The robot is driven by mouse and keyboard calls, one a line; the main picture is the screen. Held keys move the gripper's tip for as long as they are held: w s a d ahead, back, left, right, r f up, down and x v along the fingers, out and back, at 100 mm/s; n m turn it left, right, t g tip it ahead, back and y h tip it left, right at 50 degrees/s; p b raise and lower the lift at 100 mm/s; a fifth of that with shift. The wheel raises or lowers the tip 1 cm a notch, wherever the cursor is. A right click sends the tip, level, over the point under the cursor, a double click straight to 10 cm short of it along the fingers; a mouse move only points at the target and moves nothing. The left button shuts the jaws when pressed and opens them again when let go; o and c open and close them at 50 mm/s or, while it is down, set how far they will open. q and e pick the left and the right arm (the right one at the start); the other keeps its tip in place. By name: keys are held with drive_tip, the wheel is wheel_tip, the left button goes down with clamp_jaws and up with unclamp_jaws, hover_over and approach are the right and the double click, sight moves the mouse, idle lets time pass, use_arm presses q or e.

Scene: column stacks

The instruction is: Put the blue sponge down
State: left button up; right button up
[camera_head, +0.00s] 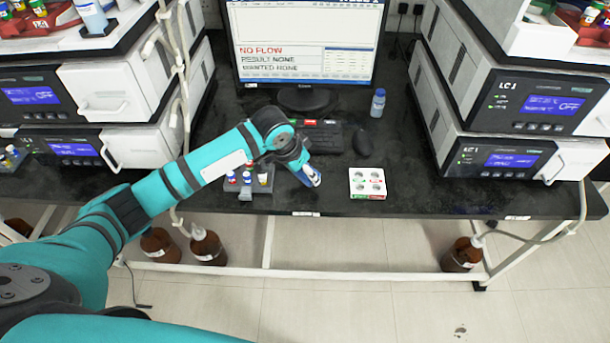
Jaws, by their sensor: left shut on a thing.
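My left arm reaches in from the left over the front of the black bench. My left gripper (311,179) points down and to the right, near the bench's front edge, left of the white tray. It is shut on the blue sponge (308,172). Only a small blue patch of the sponge shows between the fingers; the rest is hidden. I cannot tell whether the sponge touches the bench. My right gripper is not in view.
A white tray with round wells (368,182) lies right of the gripper. A small rack of vials (247,192) stands to the left. Behind are a keyboard (325,137), a mouse (362,140) and a blue-capped bottle (378,103). Bench space right of the tray is clear.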

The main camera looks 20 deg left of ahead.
sight(302, 172)
use_arm(q)
drive_tip(key=x, duration=0.3)
drive_tip(key=shift+s+a, duration=0.1)
drive_tip(key=shift+a, duration=0.25)
drive_tip(key=shift+f, duration=0.4)
drive_tip(key=o, duration=1)
drive_tip(key=shift+f, duration=0.15)
drive_tip(key=v, duration=1.2)
drive_tip(key=shift+p, duration=0.3)
